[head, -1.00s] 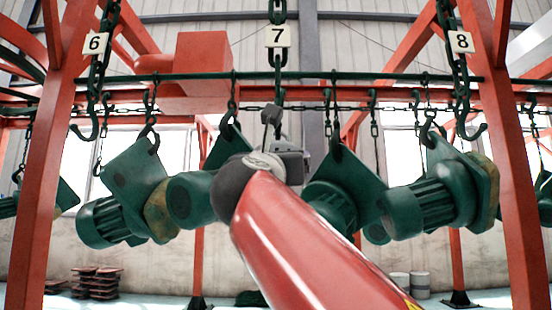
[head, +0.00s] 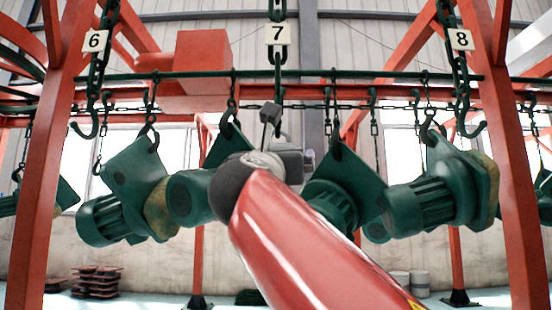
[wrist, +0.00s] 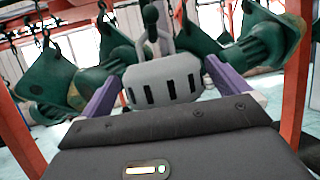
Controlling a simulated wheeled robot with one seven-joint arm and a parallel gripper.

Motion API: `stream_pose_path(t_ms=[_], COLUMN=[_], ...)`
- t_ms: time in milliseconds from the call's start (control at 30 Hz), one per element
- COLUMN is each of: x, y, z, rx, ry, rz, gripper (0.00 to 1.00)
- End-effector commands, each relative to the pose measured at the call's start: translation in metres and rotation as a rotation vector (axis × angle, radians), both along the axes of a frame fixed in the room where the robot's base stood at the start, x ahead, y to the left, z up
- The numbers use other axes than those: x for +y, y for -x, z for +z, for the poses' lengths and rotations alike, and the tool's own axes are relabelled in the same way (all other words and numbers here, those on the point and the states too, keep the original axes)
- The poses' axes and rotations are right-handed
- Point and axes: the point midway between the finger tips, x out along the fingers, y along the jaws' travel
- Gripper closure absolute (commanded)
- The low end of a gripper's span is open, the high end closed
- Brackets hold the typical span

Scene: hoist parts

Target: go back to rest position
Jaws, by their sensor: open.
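My gripper (wrist: 167,82) has two purple fingers, which stand apart in the wrist view. A light grey slotted part (wrist: 164,84) shows between them, with a grey eye on top at a dark hook (wrist: 150,15). Whether the fingers touch it is unclear. In the head view my red arm reaches up toward the chain tagged 7 (head: 278,62). Its end hides most of the gripper and the lower hook area; only a grey piece (head: 288,160) shows beside it.
Green motor-like parts (head: 118,218) hang on both sides, including one at the right (head: 425,205), close to my arm. Chains tagged 6 (head: 95,75) and 8 (head: 462,75) end in empty hooks. Red posts (head: 45,180) frame the bay.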

Motion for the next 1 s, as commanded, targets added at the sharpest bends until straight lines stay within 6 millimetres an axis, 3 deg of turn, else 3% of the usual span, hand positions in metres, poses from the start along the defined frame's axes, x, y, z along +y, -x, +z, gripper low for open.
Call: stream_pose_path(t_ms=[400, 633, 733, 867, 1000], x=[0.012, 0.013, 0.005, -0.023, -0.068], y=[0.058, 0.067, 0.061, 0.047, 0.042], z=[-0.027, -0.03, -0.043, -0.097, -0.192], rx=[-0.001, 0.0, 0.031, 0.142, 0.289], ry=[-0.001, -0.004, -0.063, -0.31, -0.762], rz=[0.003, 0.003, 0.02, 0.069, 0.068], gripper=[0.0, 0.0, 0.0, 0.0, 0.0])
